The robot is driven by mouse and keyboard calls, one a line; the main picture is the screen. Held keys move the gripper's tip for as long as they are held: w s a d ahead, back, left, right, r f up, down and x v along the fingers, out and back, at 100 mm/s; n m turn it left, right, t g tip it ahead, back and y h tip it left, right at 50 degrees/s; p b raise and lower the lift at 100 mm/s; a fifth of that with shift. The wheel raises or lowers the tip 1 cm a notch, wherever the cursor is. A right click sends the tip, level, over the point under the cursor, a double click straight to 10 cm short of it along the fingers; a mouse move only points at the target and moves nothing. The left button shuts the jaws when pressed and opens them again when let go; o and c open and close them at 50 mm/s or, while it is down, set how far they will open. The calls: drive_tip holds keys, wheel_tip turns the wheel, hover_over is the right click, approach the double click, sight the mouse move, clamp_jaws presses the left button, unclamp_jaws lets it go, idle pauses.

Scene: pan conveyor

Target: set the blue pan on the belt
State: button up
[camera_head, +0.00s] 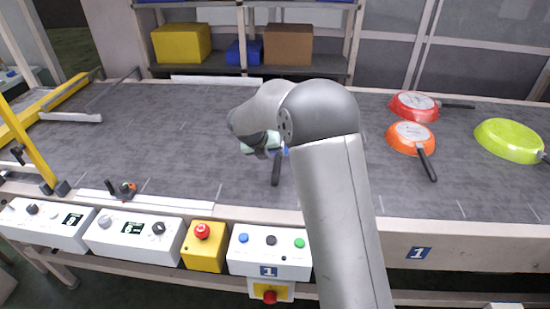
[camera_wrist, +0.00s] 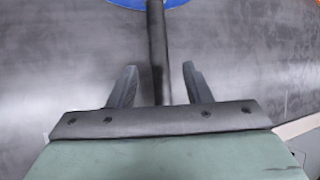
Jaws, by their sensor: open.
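The blue pan shows at the top edge of the wrist view as a blue rim (camera_wrist: 122,3), with its black handle (camera_wrist: 157,45) running down between my fingers. In the head view only its dark handle (camera_head: 276,170) and a sliver of blue show; my arm hides the rest. It appears to lie on the grey belt (camera_head: 130,140). My gripper (camera_wrist: 160,67) is open, one finger on each side of the handle with gaps showing. In the head view my gripper (camera_head: 262,143) is over the belt, partly hidden by my wrist.
On the right of the belt are a red pan (camera_head: 414,107), an orange pan (camera_head: 411,138) and a lime-green pan (camera_head: 510,140). Control boxes (camera_head: 270,248) line the front edge. A yellow frame (camera_head: 35,145) stands at left. The belt's left middle is clear.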

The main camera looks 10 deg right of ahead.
drive_tip(key=v, duration=0.7)
drive_tip(key=shift+s, duration=0.15)
drive_tip(key=s+d+f+m+g+y+b, duration=0.1)
drive_tip(key=s+d+f+m+b, duration=0.1)
drive_tip(key=s+m, duration=0.6)
drive_tip(key=s+d+f+m+g+y+b, duration=0.1)
drive_tip(key=s+d+f+m+b, duration=0.1)
drive_tip(key=s+m, duration=0.7)
drive_tip(key=s+d+f+m+g+y+b, duration=0.1)
drive_tip(key=s+d+f+m+g+b, duration=0.1)
drive_tip(key=s+m, duration=0.7)
drive_tip(key=shift+s+f+b, duration=0.25)
drive_tip(key=shift+s+f, duration=0.05)
drive_tip(key=shift+s, duration=0.4)
drive_tip(key=shift+s+f+b, duration=0.25)
drive_tip(key=shift+s+b, duration=0.05)
drive_tip(key=shift+s, duration=0.4)
drive_tip(key=shift+s+f+b, duration=0.25)
drive_tip(key=shift+s+f, duration=0.05)
drive_tip(key=shift+s, duration=0.45)
drive_tip(key=s+f+m+y+b, duration=0.1)
drive_tip(key=s+f+m+y, duration=0.1)
drive_tip(key=s+m, duration=0.5)
drive_tip(key=shift+a+f+g, duration=0.3)
drive_tip(key=shift+a+f, duration=0.15)
drive_tip(key=shift+f, duration=0.1)
drive_tip(key=shift+s, duration=0.1)
